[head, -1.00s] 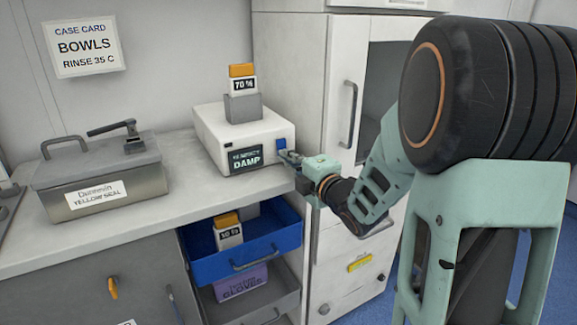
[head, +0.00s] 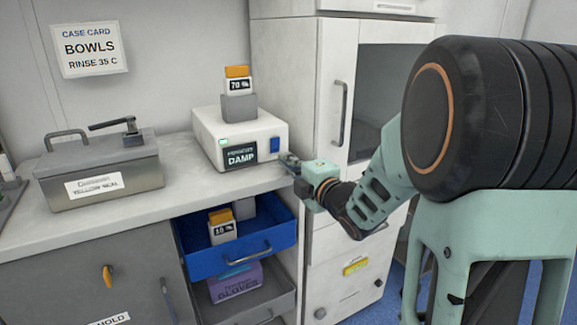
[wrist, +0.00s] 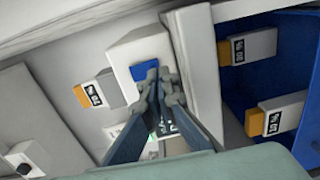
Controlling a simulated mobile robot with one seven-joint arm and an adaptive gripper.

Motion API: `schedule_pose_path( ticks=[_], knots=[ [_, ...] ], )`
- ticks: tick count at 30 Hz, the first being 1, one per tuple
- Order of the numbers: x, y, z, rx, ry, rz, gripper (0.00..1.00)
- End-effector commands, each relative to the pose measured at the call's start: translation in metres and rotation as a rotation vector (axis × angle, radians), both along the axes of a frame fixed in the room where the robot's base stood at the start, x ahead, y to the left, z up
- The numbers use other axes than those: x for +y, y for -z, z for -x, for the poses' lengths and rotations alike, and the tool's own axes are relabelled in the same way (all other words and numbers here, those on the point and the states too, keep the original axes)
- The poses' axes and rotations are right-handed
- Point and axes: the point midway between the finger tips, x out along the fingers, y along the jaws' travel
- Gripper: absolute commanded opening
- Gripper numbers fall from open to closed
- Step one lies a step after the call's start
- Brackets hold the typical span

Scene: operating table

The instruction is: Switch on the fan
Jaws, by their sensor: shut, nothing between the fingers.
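No bladed fan shows. A white box unit (head: 225,124) stands on the counter, with a dark label reading "DAMP" (head: 241,156), a lit green indicator (head: 224,141) and a blue switch (head: 275,145) on its front. In the wrist view the unit (wrist: 133,52) and its blue switch (wrist: 141,72) lie beyond my fingertips, which partly cover the switch. My gripper (head: 288,158) is shut and empty, a little right of and below the switch; it looks just apart from it. It also shows in the wrist view (wrist: 158,75).
A grey block (head: 238,107) with an orange-topped "70" box (head: 238,80) stands on the unit. A metal case (head: 105,178) sits left. An open blue drawer (head: 215,258) is below the counter, and a tall cabinet (head: 318,80) is at right.

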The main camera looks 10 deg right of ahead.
Motion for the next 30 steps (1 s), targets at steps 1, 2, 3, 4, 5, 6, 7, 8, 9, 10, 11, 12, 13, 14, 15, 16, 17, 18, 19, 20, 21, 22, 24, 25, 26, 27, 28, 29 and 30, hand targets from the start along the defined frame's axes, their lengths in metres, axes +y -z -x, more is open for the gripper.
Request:
schedule_pose_path(
  ticks=[1, 2, 3, 4, 5, 6, 7, 8, 9, 10, 11, 12, 13, 14, 15, 16, 17, 18, 19, 20, 21, 22, 24, 25, 26, 27, 28, 29, 30],
  knots=[
    [0.001, 0.002, -0.001, -0.001, 0.000, 0.001, 0.00],
    [-0.002, 0.001, 0.003, 0.000, 0.002, 0.000, 0.00],
    [-0.005, 0.002, 0.014, 0.002, 0.002, 0.001, 0.00],
    [-0.007, 0.002, 0.022, 0.001, 0.002, 0.000, 0.00],
    [-0.010, 0.003, 0.028, 0.002, 0.003, 0.000, 0.00],
    [-0.013, 0.004, 0.037, 0.002, 0.003, 0.000, 0.00],
    [-0.015, 0.005, 0.044, 0.002, 0.003, 0.001, 0.00],
    [-0.016, 0.006, 0.050, 0.001, 0.003, -0.001, 0.00],
    [-0.019, 0.007, 0.057, 0.001, 0.003, -0.001, 0.00],
    [-0.021, 0.008, 0.063, 0.002, 0.003, 0.001, 0.00],
    [-0.023, 0.008, 0.068, 0.001, 0.003, -0.001, 0.00],
    [-0.024, 0.009, 0.074, 0.000, 0.002, -0.001, 0.00],
    [-0.026, 0.010, 0.078, 0.001, 0.002, 0.000, 0.00],
    [-0.027, 0.011, 0.081, 0.002, 0.002, 0.001, 0.00],
    [-0.028, 0.011, 0.085, 0.000, 0.002, 0.000, 0.00],
    [-0.029, 0.011, 0.087, 0.000, 0.002, 0.000, 0.00],
    [-0.029, 0.012, 0.089, 0.001, 0.001, 0.000, 0.00],
    [-0.030, 0.012, 0.091, 0.001, 0.000, 0.000, 0.00],
    [-0.030, 0.012, 0.092, 0.001, 0.000, 0.000, 0.00],
    [-0.030, 0.012, 0.093, 0.001, 0.000, 0.000, 0.00],
    [-0.030, 0.013, 0.094, 0.000, 0.000, 0.000, 0.00],
    [-0.030, 0.013, 0.094, 0.000, 0.000, 0.000, 0.00],
    [-0.030, 0.013, 0.094, 0.000, 0.000, 0.000, 0.00],
    [-0.030, 0.013, 0.094, 0.000, 0.000, 0.000, 0.00],
    [-0.030, 0.013, 0.094, 0.000, 0.000, 0.000, 0.00],
    [-0.030, 0.013, 0.094, 0.000, 0.000, 0.000, 0.00],
    [-0.030, 0.013, 0.094, 0.000, 0.000, 0.000, 0.00],
    [-0.030, 0.013, 0.093, 0.000, 0.000, 0.000, 0.00],
    [-0.030, 0.011, 0.093, 0.000, -0.001, 0.000, 0.00]
  ],
)
